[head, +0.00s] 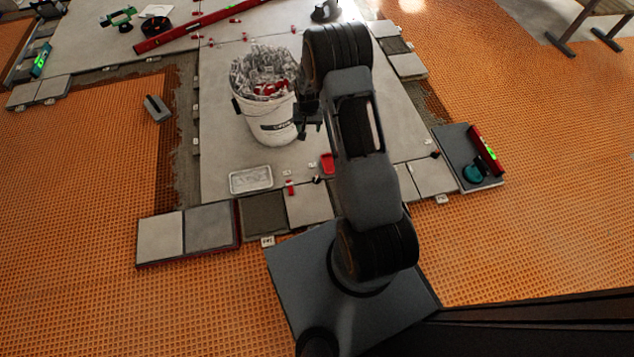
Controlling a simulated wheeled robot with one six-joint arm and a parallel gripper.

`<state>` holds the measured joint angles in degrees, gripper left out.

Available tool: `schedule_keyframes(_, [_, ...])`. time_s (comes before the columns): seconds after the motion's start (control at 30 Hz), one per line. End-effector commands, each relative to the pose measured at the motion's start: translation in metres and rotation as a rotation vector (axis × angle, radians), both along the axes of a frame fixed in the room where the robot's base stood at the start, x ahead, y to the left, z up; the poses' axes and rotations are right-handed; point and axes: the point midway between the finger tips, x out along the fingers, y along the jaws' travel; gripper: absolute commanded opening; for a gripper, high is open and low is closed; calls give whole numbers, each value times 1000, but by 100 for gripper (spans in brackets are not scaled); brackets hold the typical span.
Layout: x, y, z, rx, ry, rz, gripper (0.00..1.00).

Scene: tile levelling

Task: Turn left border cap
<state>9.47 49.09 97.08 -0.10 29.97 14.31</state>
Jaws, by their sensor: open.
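Along the near border of the large pale tile (225,160) are small levelling pieces. A small red cap (290,187) stands at the border, right of a white tray. A small dark cap (317,180) sits a little to its right, and another dark one (435,155) is at the right border. I cannot tell for certain which is the left border cap. My gripper (309,128) is open and seems empty. It is above the tile beside the bucket's right side, farther back than the red cap and apart from it. My arm hides part of the tile and border.
A white bucket (268,125) full of grey clips stands close left of my gripper. A red level (486,150) lies at right.

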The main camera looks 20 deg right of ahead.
Motion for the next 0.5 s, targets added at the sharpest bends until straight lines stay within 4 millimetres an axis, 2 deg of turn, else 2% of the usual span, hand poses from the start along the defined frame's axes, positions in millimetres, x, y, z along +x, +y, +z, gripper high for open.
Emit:
schedule_keyframes(0.03, [0,-5,-45,4,18,-23,58])
schedule_keyframes(0.1, [-1,-10,-87,7,30,-50,58])
schedule_keyframes(0.2, [-5,-16,-137,11,44,-85,58])
schedule_keyframes(0.3, [-10,-20,-173,14,54,-109,58])
schedule_keyframes(0.4, [-15,-22,-198,16,60,-126,58])
schedule_keyframes(0.5, [-18,-23,-213,16,63,-136,58])
